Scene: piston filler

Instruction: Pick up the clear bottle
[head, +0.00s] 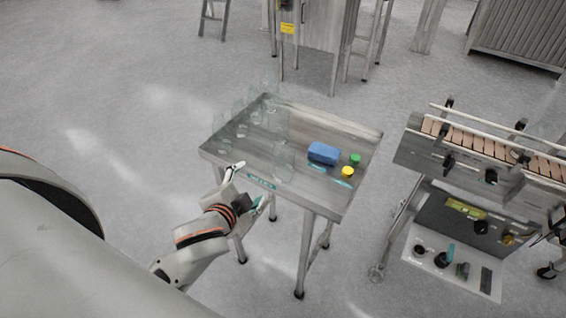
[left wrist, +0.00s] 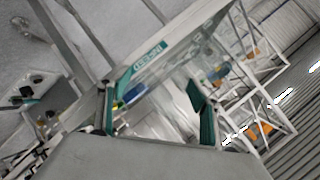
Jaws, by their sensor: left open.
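Several clear bottles stand on the left half of a steel table in the head view. The nearest clear bottle (head: 283,162) is close to the table's front edge, and another clear bottle (head: 243,122) stands farther left. My left gripper (head: 253,186) is open and empty at the table's front left edge, apart from the nearest bottle. In the left wrist view the two teal-padded fingers of the left gripper (left wrist: 155,108) are spread. A pale see-through shape shows between and beyond them, but its outline is unclear. My right gripper is not in view.
The steel table (head: 325,192) also carries a blue block (head: 323,152), a green cap (head: 354,159) and a yellow cap (head: 347,172) on its right half.

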